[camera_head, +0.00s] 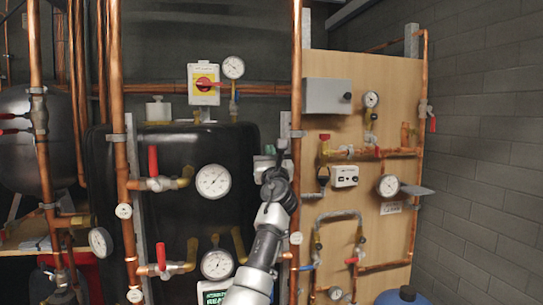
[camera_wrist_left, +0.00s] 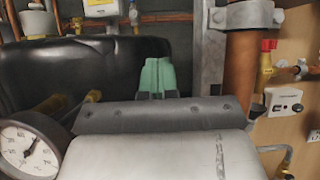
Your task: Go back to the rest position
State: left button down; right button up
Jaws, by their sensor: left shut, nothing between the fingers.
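My left arm rises from the bottom centre in the head view. The grey wrist housing hides the lower middle of that view. I cannot tell how far the fingers are from the tank or pipe. My right gripper is not in view.
A round gauge (camera_head: 214,181) and a red-handled valve (camera_head: 153,160) stand left of my arm. To the right, a wooden panel (camera_head: 390,90) carries a grey box (camera_head: 327,96), gauges and pipes. A grey block wall (camera_head: 485,150) closes the right side.

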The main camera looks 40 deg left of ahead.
pick_arm(q)
jog(key=shift+w+a+f, duration=0.15)
jog(key=shift+w, duration=0.1)
jog(key=shift+s, duration=0.15)
